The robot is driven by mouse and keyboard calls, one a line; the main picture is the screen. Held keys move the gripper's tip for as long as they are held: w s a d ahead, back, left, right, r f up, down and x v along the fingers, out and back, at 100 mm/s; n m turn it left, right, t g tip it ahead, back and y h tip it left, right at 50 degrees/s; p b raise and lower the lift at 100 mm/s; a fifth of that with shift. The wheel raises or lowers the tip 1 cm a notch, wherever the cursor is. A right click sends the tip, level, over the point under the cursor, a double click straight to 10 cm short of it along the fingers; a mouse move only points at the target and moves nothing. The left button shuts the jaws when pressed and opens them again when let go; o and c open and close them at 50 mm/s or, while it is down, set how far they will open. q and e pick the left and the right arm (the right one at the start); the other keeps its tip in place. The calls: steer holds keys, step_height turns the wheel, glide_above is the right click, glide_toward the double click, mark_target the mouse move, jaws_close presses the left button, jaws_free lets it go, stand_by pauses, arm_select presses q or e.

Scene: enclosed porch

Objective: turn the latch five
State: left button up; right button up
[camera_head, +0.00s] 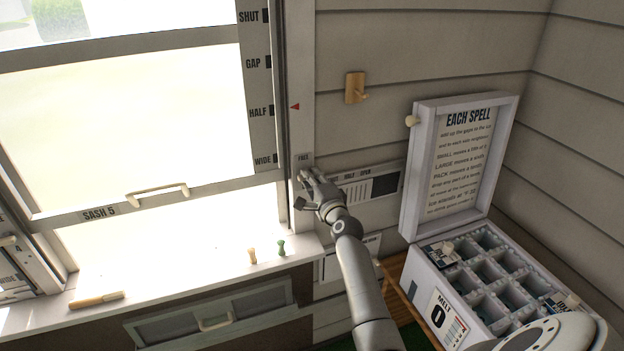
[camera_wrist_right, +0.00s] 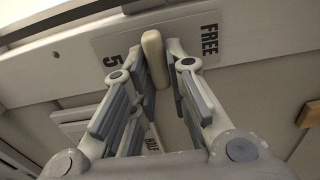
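Latch five is a cream, rounded handle (camera_wrist_right: 155,58) on a grey plate (camera_wrist_right: 95,45) marked "5" and "FREE" in the right wrist view. In the head view its plate (camera_head: 304,158) is on the right window jamb, and my gripper mostly hides the handle. My right gripper (camera_head: 306,180) is at the jamb, with its fingers on either side of the handle in the wrist view (camera_wrist_right: 157,65). The right finger looks very close to the handle; I cannot tell whether both fingers press it. My left gripper is not in view.
Sash 5 (camera_head: 100,214) has a cream pull bar (camera_head: 157,194). A scale strip (camera_head: 262,110) runs beside it, with a red pointer (camera_head: 295,106). Two small pegs stand on the sill (camera_head: 190,270). A compartmented box (camera_head: 425,285) with a raised lid stands at right.

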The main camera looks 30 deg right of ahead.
steer(key=o, duration=0.3)
steer(key=v, duration=1.2)
steer(key=shift+f, duration=0.1)
stand_by(0.3)
